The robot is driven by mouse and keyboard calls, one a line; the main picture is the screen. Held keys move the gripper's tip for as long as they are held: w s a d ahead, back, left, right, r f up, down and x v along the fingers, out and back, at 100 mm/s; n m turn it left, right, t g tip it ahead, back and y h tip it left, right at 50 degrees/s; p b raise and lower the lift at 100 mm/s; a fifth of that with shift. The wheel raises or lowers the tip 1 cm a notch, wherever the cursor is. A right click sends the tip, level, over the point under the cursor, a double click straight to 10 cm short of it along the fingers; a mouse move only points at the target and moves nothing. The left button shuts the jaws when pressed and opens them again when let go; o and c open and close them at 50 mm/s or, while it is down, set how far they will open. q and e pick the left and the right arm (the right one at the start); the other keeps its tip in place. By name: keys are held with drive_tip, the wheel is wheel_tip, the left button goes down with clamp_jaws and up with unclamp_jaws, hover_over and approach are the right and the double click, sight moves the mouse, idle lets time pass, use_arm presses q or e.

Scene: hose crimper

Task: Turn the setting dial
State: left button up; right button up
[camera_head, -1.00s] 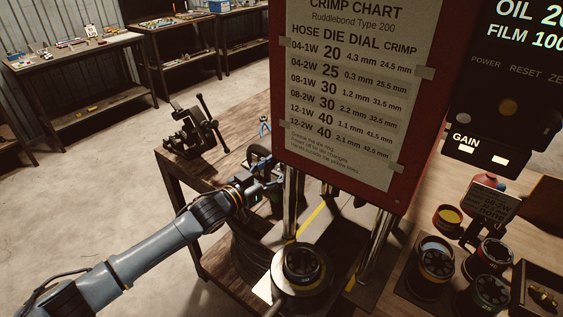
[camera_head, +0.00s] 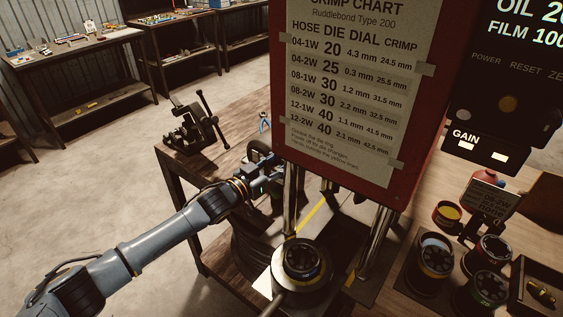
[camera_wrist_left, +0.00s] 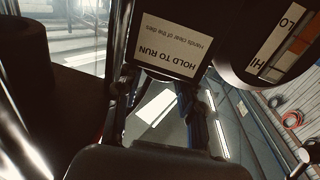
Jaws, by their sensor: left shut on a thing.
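My left gripper (camera_head: 276,172) reaches the left side of the red crimper (camera_head: 400,203), at the lower left edge of its chart panel. Its fingertips are partly hidden there in the head view. In the left wrist view, the fingers (camera_wrist_left: 160,100) frame a gap below a box with an upside-down "HOLD TO RUN" label (camera_wrist_left: 168,50). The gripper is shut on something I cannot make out. A dark round part with a LO/HI label (camera_wrist_left: 277,42) is at the upper right of the wrist view. I cannot identify the setting dial with certainty. My right gripper is not in view.
The crimp chart (camera_head: 355,90) blocks the view behind it. A round die holder (camera_head: 302,263) sits below, between steel posts. Several die cups (camera_head: 436,255) stand at the right. A dark vise (camera_head: 192,130) and blue-handled pliers (camera_head: 264,122) are on the bench behind the arm.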

use_arm(q)
drive_tip(key=shift+w+a+m+g+h+b, duration=0.1)
drive_tip(key=shift+m+g+h+b, duration=0.5)
drive_tip(key=shift+g+h+b, duration=0.1)
drive_tip(key=shift+m+g+h, duration=0.3)
drive_tip(key=shift+g, duration=0.1)
drive_tip(key=o, duration=1.2)
